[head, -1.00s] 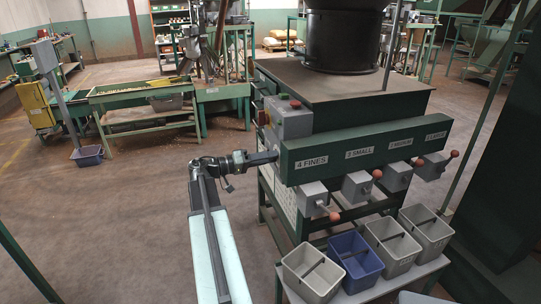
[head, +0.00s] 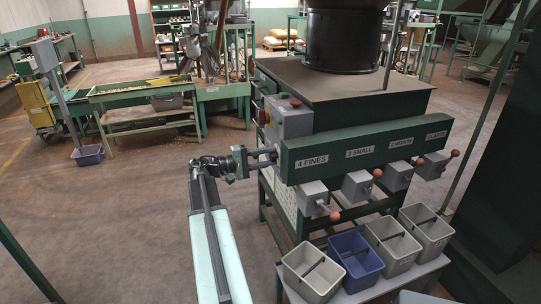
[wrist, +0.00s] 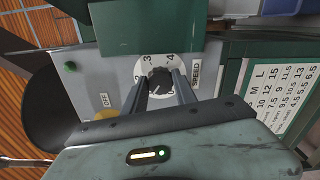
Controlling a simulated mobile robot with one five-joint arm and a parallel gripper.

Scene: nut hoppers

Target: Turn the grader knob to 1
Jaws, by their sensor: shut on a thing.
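The grader knob (wrist: 159,84) is a dark round knob on a white numbered dial (wrist: 152,62), on a grey control box (wrist: 118,72) in the wrist view. The figures 2, 3 and 4 show around the dial's far side; its near side is hidden. I cannot tell exactly which figure the knob points to. My gripper (wrist: 160,90) has one finger on each side of the knob and is shut on it. In the head view my gripper (head: 264,156) reaches the side of the same box (head: 291,122); the knob is hidden there.
A green beam (head: 365,150) with labelled outlets, grey boxes and red-ball levers juts out right of my gripper. Several bins (head: 310,290) stand below. A green button (wrist: 69,66) and a size chart (wrist: 285,95) flank the dial. Floor left of my arm is clear.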

